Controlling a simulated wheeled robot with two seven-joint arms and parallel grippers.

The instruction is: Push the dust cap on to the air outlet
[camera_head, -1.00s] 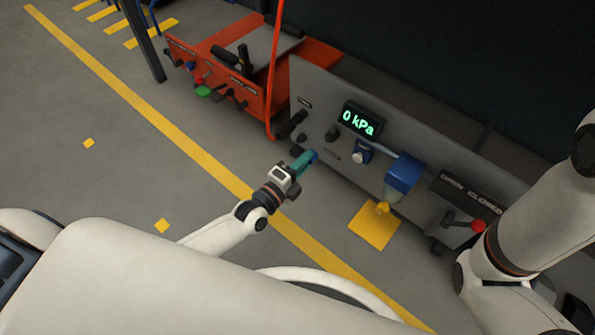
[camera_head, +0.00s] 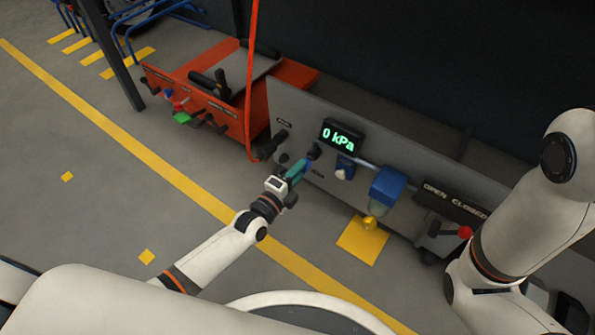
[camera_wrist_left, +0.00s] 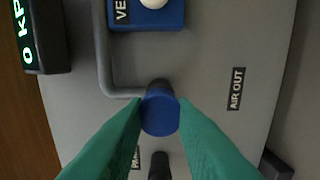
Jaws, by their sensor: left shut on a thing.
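My left gripper (camera_head: 298,170) has teal fingers and is shut on the round blue dust cap (camera_wrist_left: 160,116), which sits between the fingertips in the left wrist view. The dark stub of the air outlet (camera_wrist_left: 159,86) shows just beyond the cap, partly covered by it. The cap and outlet overlap in that view; I cannot tell whether they touch. The "AIR OUT" label (camera_wrist_left: 236,88) is to the right of them. In the head view the gripper is close to the grey panel (camera_head: 288,105), with the cap mostly hidden. My right arm shows at the right, but its gripper is out of view.
The panel carries a "0 kPa" display (camera_head: 341,136), a blue block with a white knob (camera_wrist_left: 153,5), a grey pipe (camera_wrist_left: 105,60) and a blue-topped filter (camera_head: 387,186). A red-knobbed lever (camera_head: 463,232) is at the right. A red hose (camera_head: 252,80) hangs at the left.

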